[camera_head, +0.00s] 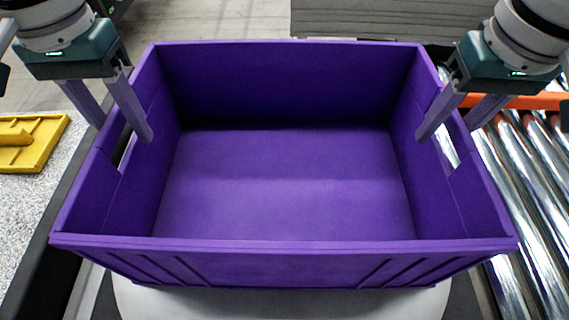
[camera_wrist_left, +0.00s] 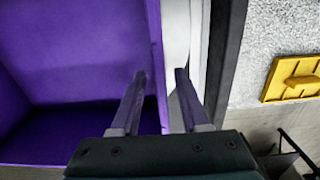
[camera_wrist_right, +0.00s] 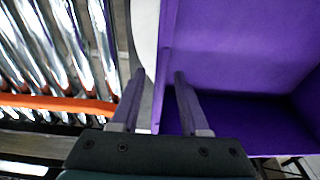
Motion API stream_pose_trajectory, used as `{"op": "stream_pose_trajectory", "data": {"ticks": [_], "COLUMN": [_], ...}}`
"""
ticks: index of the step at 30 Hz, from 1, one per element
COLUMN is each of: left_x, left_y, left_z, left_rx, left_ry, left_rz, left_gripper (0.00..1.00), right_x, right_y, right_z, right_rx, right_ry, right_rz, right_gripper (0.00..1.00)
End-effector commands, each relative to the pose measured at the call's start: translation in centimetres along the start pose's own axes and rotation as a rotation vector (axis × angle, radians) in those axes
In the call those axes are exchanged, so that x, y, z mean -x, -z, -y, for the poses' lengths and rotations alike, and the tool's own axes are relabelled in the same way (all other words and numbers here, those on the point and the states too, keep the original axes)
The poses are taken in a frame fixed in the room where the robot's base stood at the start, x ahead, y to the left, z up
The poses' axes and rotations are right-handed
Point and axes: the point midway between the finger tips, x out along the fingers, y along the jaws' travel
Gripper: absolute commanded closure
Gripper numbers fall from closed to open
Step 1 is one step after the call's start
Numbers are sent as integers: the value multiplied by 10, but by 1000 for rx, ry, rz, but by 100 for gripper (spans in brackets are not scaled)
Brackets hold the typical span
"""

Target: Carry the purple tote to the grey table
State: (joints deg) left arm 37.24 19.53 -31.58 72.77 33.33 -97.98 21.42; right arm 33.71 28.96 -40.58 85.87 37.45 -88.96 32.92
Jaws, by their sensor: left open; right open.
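The purple tote (camera_head: 290,185) is open-topped, empty and level, in the middle of the head view. My left gripper (camera_head: 122,122) is open and straddles the tote's left wall near the handle slot, one finger inside and one outside. My right gripper (camera_head: 446,130) is open and straddles the right wall in the same way. The left wrist view shows the tote wall between the left fingers (camera_wrist_left: 160,75). The right wrist view shows the tote wall between the right fingers (camera_wrist_right: 160,75). I cannot tell which surface is the grey table.
A roller conveyor (camera_head: 525,190) with an orange rail (camera_head: 500,101) lies on the right. A speckled light-grey top (camera_head: 30,205) with a yellow plate (camera_head: 30,143) stands on the left. A grey layered slab (camera_head: 370,18) is at the back. Bare floor shows at the back left.

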Motion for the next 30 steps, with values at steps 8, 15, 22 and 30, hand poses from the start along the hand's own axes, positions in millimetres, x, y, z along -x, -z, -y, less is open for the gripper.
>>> {"op": "stream_pose_trajectory", "data": {"ticks": [8, 15, 22, 30], "left_x": [-18, -19, -18, -18], "left_y": [0, 0, 0, 0], "left_z": [0, 0, 0, 0], "left_rx": [0, 0, 0, 0], "left_ry": [1, 0, 0, 0], "left_rz": [0, -1, -1, -1], "left_gripper": [55, 55, 80, 100], "right_x": [-18, -19, -18, -18], "right_y": [0, 0, 0, 0], "right_z": [0, 0, 0, 0], "right_rx": [1, 1, 1, 1], "right_ry": [0, 0, 0, 0], "right_rz": [1, 0, 0, -1], "right_gripper": [55, 55, 80, 100]}}
